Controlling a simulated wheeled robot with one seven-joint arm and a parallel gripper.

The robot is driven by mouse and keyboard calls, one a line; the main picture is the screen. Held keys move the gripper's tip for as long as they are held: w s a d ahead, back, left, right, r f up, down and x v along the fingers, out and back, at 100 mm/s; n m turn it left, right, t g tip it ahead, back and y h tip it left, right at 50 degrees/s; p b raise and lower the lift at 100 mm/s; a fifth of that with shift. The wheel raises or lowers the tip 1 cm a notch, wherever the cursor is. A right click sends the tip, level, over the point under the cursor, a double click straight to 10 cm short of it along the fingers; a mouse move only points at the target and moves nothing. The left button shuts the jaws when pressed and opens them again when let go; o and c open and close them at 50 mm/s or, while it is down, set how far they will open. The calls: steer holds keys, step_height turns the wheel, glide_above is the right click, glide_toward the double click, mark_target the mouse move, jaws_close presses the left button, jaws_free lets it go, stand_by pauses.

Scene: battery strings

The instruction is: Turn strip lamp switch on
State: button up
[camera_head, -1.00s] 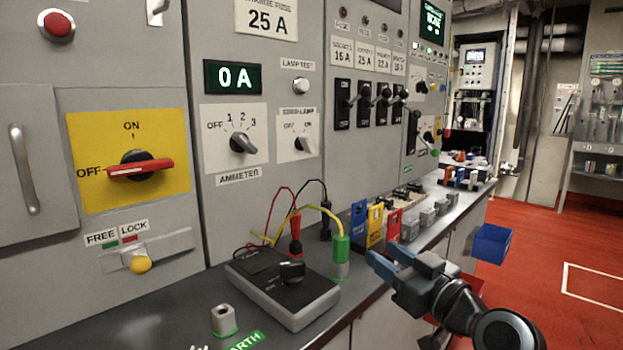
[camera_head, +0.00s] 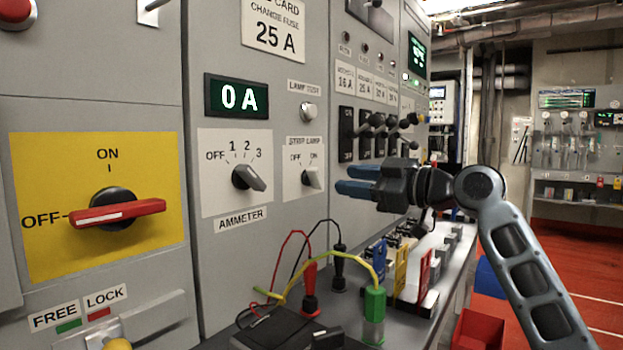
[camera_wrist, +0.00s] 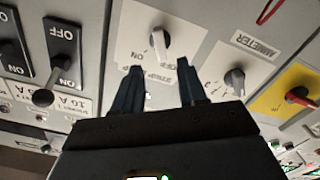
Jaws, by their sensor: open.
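The strip lamp switch (camera_head: 311,178) is a small grey knob on a white plate marked OFF on the left and ON on the right. I cannot tell for sure which mark it points to. It also shows in the wrist view (camera_wrist: 160,42), upside down, just beyond my fingertips. My gripper (camera_head: 344,179) is open and empty, with two blue fingers. It is to the right of the switch at about its height and points at the panel. In the wrist view the fingertips (camera_wrist: 160,72) are spread on either side below the knob, apart from it.
The ammeter knob (camera_head: 248,178) is left of the switch, and the lamp test button (camera_head: 308,111) is above it. Black breaker switches (camera_head: 346,130) are to the right. A meter with leads and a green plug (camera_head: 374,312) stand on the bench below.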

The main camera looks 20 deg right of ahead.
mark_target(320, 177)
steer(key=x, duration=0.7)
steer(key=shift+w+a, duration=0.1)
steer(key=shift+a, duration=0.05)
steer(key=shift+c, duration=0.4)
jaws_close()
